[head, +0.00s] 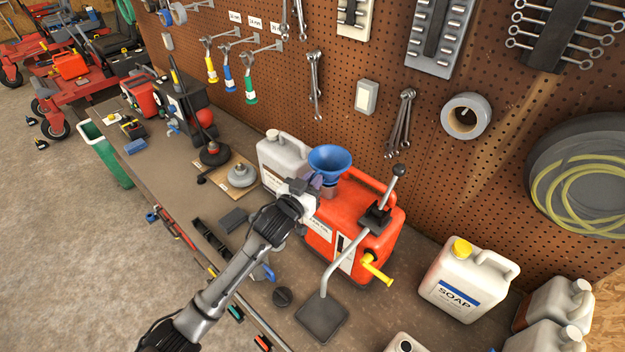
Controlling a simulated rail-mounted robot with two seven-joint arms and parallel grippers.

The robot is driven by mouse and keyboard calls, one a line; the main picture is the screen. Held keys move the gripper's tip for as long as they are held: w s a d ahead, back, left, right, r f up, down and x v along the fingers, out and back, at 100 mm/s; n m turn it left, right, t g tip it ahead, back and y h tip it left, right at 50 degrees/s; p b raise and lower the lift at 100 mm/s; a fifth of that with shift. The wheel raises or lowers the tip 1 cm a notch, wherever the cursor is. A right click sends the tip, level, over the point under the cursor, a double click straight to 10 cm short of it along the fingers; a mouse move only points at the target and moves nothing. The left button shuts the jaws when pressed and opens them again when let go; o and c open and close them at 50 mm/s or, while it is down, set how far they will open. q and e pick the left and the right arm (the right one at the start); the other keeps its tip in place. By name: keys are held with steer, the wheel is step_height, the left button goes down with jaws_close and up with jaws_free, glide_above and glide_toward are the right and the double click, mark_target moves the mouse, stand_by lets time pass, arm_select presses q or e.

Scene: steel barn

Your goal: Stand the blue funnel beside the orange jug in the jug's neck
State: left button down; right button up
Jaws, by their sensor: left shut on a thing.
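The blue funnel (330,156) is upright, wide mouth up, over the top left part of the orange jug (347,207). My left gripper (316,186) reaches in from the lower left and is shut on the funnel below its cone. The gripper partly hides the funnel's lower part and the jug's neck, so I cannot tell whether the spout is inside the neck. The jug stands upright on the bench, with a yellow spout (377,270) low at its front right. My right gripper is not in view.
A grey-white jug (283,160) stands close behind left of the orange jug. A lever on a flat dark base (322,318) stands in front of it. A round black cap (283,297) lies nearby. A soap jug (462,285) stands right. Pegboard (420,150) closes the back.

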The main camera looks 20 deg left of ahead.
arm_select(q)
steer(key=shift+f+b, duration=0.3)
steer(key=shift+f, duration=0.55)
steer(key=c, duration=1.1)
jaws_free()
steer(key=s, duration=0.4)
steer(key=s+a+b, duration=0.1)
steer(key=s, duration=0.4)
steer(key=s+b, duration=0.1)
steer(key=s, duration=0.3)
steer(key=shift+s+a, duration=0.35)
